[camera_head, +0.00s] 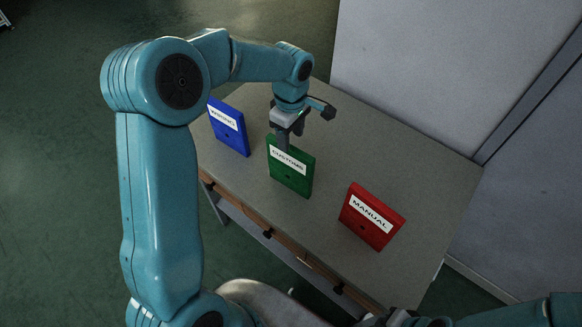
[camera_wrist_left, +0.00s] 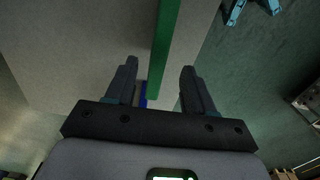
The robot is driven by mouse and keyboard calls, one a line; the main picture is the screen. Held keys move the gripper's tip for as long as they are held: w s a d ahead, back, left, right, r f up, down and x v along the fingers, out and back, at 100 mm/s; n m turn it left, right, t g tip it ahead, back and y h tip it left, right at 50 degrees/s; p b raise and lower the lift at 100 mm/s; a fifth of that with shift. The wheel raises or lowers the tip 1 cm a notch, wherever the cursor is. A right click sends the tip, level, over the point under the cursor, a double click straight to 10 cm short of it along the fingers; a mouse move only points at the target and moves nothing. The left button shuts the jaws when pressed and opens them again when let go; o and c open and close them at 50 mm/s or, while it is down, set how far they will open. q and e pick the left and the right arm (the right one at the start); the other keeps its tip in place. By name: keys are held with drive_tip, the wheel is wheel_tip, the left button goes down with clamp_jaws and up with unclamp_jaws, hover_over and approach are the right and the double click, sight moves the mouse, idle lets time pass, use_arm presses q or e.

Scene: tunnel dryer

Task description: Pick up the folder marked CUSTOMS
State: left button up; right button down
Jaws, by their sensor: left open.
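The green folder marked CUSTOMS (camera_head: 290,178) stands upright on the table, its white label facing me, between a blue and a red folder. My left gripper (camera_head: 283,143) is just above and behind its top edge, pointing down. In the left wrist view, the narrow green edge of the folder (camera_wrist_left: 165,40) runs into the gap between the open fingers of my left gripper (camera_wrist_left: 160,75). The fingers lie on either side of its line, with no clear contact. At the bottom right of the head view, part of my right arm shows; its jaws cannot be made out.
The blue WIRING folder (camera_head: 230,128) stands to the left, and the red MANUAL folder (camera_head: 371,217) to the right. The grey table (camera_head: 405,165) is bare at the back right. Pale wall panels (camera_head: 420,60) rise behind it.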

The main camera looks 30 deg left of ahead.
sight(290, 158)
use_arm(q)
wheel_tip(290, 158, down, 4)
drive_tip(key=shift+s+d+f+b, duration=0.1)
drive_tip(key=shift+f+b, duration=0.05)
drive_tip(key=shift+b, duration=0.7)
drive_tip(key=shift+s+f, duration=0.1)
drive_tip(key=shift+f, duration=0.2)
drive_tip(key=shift+f+b, duration=0.3)
drive_tip(key=shift+f, duration=0.05)
drive_tip(key=f, duration=0.1)
drive_tip(key=f+b, duration=0.1)
drive_tip(key=f, duration=0.1)
drive_tip(key=f+b, duration=0.1)
drive_tip(key=f, duration=0.1)
drive_tip(key=shift+w+a, duration=0.25)
drive_tip(key=shift+a, duration=0.05)
drive_tip(key=shift+d+r, duration=0.1)
drive_tip(key=shift+r, duration=0.1)
drive_tip(key=c, duration=0.7)
clamp_jaws()
use_arm(e)
drive_tip(key=f, duration=0.5)
drive_tip(key=shift+s+d+f, duration=0.15)
drive_tip(key=shift+s+f, duration=0.05)
drive_tip(key=shift+s, duration=0.05)
